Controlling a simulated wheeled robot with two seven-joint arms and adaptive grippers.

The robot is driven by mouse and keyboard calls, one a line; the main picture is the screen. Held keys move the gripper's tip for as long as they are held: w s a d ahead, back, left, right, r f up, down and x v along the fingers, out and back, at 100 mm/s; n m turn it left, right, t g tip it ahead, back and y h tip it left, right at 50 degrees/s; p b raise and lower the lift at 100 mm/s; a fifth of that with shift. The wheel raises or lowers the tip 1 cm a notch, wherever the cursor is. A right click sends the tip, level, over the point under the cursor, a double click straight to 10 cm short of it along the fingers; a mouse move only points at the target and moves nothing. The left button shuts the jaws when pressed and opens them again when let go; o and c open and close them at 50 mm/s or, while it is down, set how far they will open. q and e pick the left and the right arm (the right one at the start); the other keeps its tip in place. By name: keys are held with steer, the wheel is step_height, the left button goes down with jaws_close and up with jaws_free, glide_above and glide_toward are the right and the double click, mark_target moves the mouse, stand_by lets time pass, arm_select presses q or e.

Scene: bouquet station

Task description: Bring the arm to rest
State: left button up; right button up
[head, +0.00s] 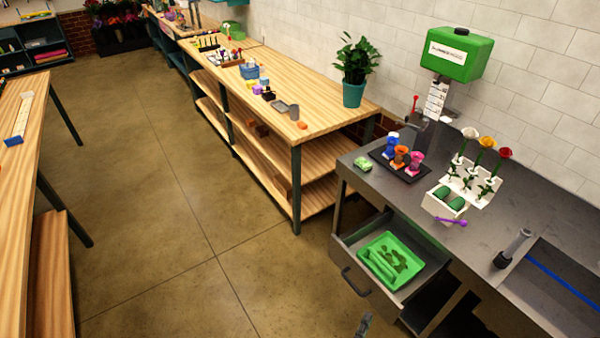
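Only a small grey tip of my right gripper (365,325) shows at the bottom edge of the head view. It is in front of the open drawer (363,275), apart from its handle. Too little of it shows to tell whether it is open or shut, or holds anything. My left gripper is not in view.
A green tray (412,266) with leafy bits lies in the pulled-out drawer. The grey counter (480,235) carries a dark tray (380,158) of colourful vessels and a white rack (466,182) with flowers. A wooden table (325,105) stands behind.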

step_height(320, 180, down, 21)
steer(key=s+a+n+g+y, duration=0.2)
steer(key=a+n+y, duration=0.1)
steer(key=n+y, duration=0.9)
steer(key=s+d+f+n+g, duration=0.25)
steer(key=s+f+n, duration=0.4)
steer(key=f, duration=0.35)
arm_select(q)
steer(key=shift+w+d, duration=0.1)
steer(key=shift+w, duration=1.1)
arm_select(e)
steer(key=s+d+f+n+g, duration=0.2)
steer(key=s+d+f+g, duration=0.2)
steer(key=s, duration=0.6)
steer(key=s+d+f+n+g+h, duration=0.1)
steer(key=s+d+f+g, duration=0.3)
steer(key=s, duration=0.7)
steer(key=s+d+f+n+g, duration=0.3)
steer(key=s+d+f+g, duration=0.1)
steer(key=s+f, duration=0.4)
steer(key=shift+s+d+h, duration=0.4)
steer(key=shift+s+d, duration=0.05)
steer(key=shift+s, duration=0.7)
steer(key=shift+f, duration=0.1)
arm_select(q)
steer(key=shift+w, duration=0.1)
arm_select(e)
steer(key=shift+a, duration=0.1)
